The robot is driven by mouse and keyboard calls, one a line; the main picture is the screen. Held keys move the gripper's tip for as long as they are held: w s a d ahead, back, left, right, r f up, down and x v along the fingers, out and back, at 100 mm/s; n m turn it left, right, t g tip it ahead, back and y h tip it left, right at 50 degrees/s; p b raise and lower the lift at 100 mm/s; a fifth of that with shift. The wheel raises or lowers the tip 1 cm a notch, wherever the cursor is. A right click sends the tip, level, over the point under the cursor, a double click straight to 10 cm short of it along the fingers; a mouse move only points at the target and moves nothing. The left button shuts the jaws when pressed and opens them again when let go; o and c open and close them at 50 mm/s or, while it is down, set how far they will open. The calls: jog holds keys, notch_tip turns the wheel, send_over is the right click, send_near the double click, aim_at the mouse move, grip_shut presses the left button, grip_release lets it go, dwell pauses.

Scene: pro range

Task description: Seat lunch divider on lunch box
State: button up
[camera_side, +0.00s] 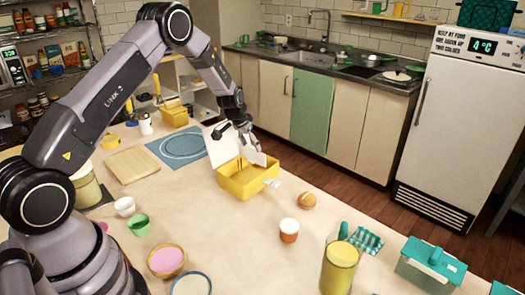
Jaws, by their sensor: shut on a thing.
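The yellow lunch box (240,183) stands open on the table, with a white lid (219,146) raised at its back left. My gripper (247,150) is right over the box, pointing down. It is shut on a pale, thin piece that looks like the lunch divider (256,158). The divider is at the box opening and partly hidden by the gripper. I cannot tell whether it touches the box walls or floor. A small white flap (272,183) sticks out at the box's right side.
A bread roll (307,200) and a white-topped orange jar (289,230) stand right and in front of the box. A blue mat (183,146) and wooden board (132,165) lie to the left. A tall yellow canister (339,268) stands at the front. The table between is clear.

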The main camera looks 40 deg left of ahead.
aim_at(251, 161)
jog(key=shift+f, duration=3.05)
jog(key=shift+f, duration=0.3)
jog(key=o, duration=0.7)
jog(key=shift+o, duration=0.2)
jog(key=shift+r, duration=2.55)
jog(key=shift+o, duration=0.3)
jog(key=o, duration=0.5)
